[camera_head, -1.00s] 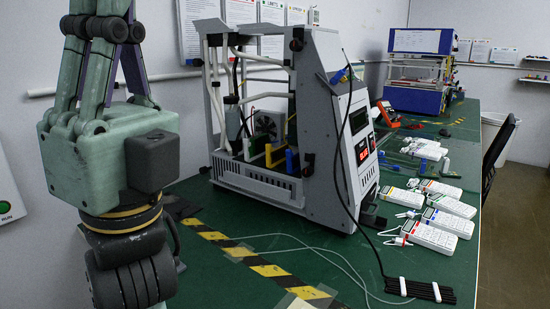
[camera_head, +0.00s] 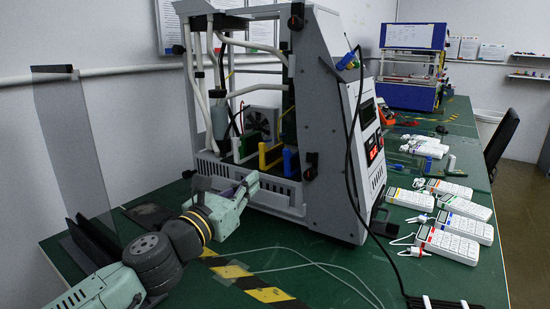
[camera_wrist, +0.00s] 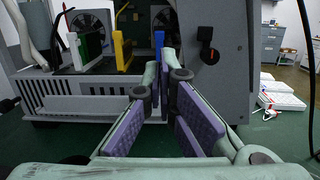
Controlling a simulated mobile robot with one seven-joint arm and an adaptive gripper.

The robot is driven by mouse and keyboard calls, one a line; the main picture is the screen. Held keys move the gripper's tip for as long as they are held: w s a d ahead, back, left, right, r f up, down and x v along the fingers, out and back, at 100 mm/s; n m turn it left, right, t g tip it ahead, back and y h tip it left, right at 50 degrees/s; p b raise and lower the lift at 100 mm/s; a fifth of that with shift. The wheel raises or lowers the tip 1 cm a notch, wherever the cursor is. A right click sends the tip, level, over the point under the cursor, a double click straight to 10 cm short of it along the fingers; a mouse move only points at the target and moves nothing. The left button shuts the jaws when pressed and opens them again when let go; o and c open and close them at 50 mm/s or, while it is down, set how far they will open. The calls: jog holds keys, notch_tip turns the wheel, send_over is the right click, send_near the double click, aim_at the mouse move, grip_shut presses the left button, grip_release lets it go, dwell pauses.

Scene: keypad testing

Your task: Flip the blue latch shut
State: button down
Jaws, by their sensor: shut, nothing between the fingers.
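The blue latch (camera_head: 291,159) stands upright at the open front of the grey machine (camera_head: 329,150), right of a yellow latch (camera_head: 270,156) and a green one. In the wrist view the blue latch (camera_wrist: 159,42) shows just beyond the fingertips, its lower part hidden behind them. My gripper (camera_head: 250,184) is low in front of the machine's vented lower panel, left of and below the blue latch. In the wrist view my gripper (camera_wrist: 161,68) has its fingertips together with nothing between them. I cannot tell the exact gap to the latch; no contact shows.
A black knob (camera_wrist: 206,45) sits on the side panel right of the latch. A black cable (camera_head: 350,130) hangs down the machine's front. Several white keypads (camera_head: 446,244) lie on the green table at right. A clear upright panel (camera_head: 72,145) stands at left.

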aim_at(285, 150)
jog(key=p+x, duration=0.3)
jog(key=x, duration=0.9)
jog(key=shift+w+d, duration=0.25)
jog(key=shift+w, duration=0.1)
jog(key=shift+r, duration=0.1)
jog(key=p, duration=0.2)
jog(key=w+r+g+p, duration=0.1)
jog(key=p, duration=0.1)
jog(key=shift+w+d+y, duration=0.15)
jog(key=shift+d+y, duration=0.2)
jog(key=shift+y, duration=0.05)
jog(key=shift+w, duration=0.1)
